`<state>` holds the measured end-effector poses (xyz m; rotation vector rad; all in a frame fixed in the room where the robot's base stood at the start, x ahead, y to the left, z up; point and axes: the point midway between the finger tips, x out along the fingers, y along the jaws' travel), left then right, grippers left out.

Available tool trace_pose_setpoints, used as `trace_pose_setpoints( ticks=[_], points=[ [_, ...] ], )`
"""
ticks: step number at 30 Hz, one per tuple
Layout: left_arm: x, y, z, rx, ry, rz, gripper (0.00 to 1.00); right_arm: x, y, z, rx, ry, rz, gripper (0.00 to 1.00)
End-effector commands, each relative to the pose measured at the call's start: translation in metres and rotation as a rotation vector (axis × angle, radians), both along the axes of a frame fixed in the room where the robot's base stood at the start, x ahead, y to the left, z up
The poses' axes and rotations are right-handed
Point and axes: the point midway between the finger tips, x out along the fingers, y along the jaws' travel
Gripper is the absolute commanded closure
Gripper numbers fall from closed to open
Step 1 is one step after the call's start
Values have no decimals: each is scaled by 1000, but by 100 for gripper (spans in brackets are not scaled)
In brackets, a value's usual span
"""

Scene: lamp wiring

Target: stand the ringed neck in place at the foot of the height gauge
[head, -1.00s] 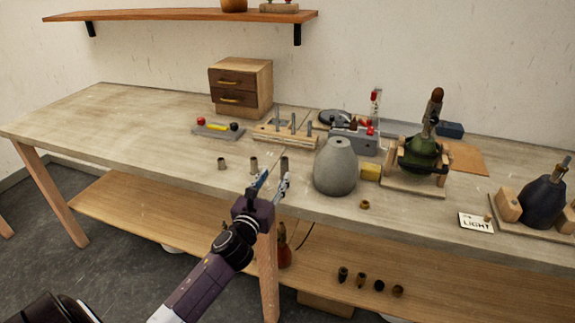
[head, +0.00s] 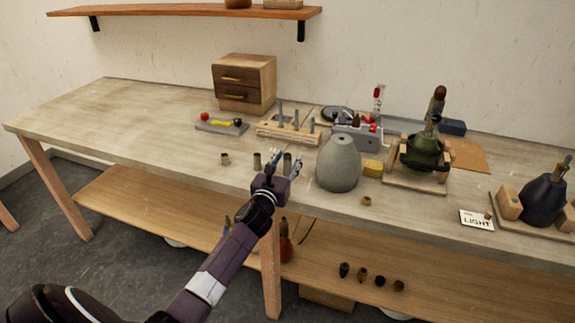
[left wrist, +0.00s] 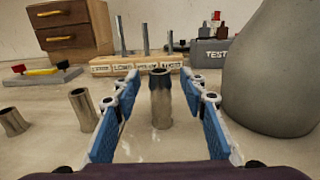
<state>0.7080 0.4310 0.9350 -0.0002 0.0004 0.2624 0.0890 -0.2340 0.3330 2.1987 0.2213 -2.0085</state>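Three short metal necks stand upright in a row near the table's front edge: a left one (head: 225,159), a middle one (head: 257,161) and a right one (head: 287,163). In the left wrist view the right neck (left wrist: 161,100) has a dark band at its top. My left gripper (head: 283,164) is open. In the left wrist view its blue-padded fingers (left wrist: 161,112) stand on either side of the right neck, with a gap on both sides. A wooden block with several grey posts (head: 289,131), apparently the height gauge, stands behind; its labels are only partly readable. My right gripper is not in view.
A grey rounded lamp body (head: 338,165) stands close to the right of the gripper. A yellow block (head: 372,168) and a brass piece (head: 367,201) lie farther right. A drawer box (head: 244,83) stands behind. The table's left half is clear.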

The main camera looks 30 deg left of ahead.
Motion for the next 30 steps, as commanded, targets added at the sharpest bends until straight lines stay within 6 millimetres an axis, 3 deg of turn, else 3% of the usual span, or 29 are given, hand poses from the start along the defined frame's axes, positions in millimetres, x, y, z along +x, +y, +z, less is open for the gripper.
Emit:
trace_pose_setpoints(
  ticks=[1, 11, 23, 26, 30],
  points=[
    [0, 0, 0, 0, 0, 0, 63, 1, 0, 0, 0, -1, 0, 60],
    [0, 0, 0, 0, 0, 0, 99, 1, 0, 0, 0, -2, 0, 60],
    [0, 0, 5, 2, -3, -1, 100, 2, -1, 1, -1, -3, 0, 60],
    [0, 1, 14, 5, -2, 0, 100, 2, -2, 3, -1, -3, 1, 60],
    [0, 0, 41, 7, -4, -2, 100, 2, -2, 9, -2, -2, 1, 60]
  ],
)
